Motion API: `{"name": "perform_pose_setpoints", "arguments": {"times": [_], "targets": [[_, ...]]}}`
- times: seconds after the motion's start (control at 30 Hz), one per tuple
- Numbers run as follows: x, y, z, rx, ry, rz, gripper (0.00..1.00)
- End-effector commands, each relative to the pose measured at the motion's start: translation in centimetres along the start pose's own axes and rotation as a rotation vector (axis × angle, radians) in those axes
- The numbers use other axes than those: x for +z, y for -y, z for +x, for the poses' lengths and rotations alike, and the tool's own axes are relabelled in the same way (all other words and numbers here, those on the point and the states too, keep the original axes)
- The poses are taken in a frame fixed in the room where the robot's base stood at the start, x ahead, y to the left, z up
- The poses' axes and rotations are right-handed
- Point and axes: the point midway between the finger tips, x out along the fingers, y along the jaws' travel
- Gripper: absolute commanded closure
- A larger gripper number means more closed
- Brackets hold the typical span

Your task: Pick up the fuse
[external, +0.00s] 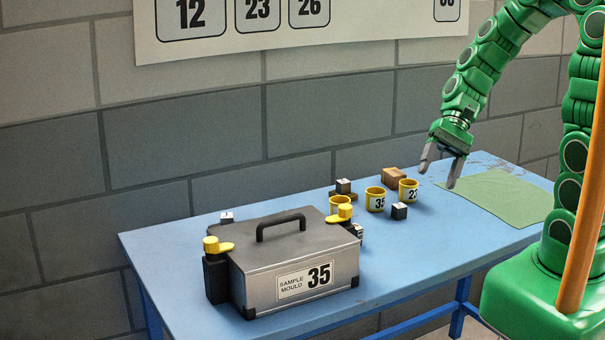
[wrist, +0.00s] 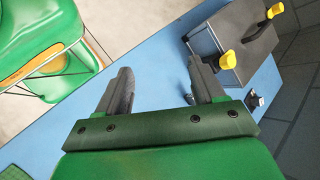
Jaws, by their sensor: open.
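I cannot tell for sure which thing is the fuse. Small dark blocks with pale tops are in the external view: one stands in front of the yellow cups (external: 399,211), one behind them (external: 343,186), and one behind the mould case at its left (external: 227,217). A small dark block also shows in the wrist view (wrist: 257,101), beside the mould case.
The blue table (external: 170,265) bears a grey mould case (external: 250,283) marked 35 with yellow-topped clamps. Yellow numbered cups (external: 375,199) and a brown block (external: 393,176) stand mid-table. A green mat (external: 500,200) lies bare at the right. A block wall stands behind.

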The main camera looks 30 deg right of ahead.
Motion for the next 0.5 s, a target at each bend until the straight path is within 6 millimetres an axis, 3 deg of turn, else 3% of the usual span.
{"name": "perform_pose_setpoints", "arguments": {"times": [0.5], "targets": [[-7.1,4.0,4.2,-0.266,0.126,0.343,0.32]]}}
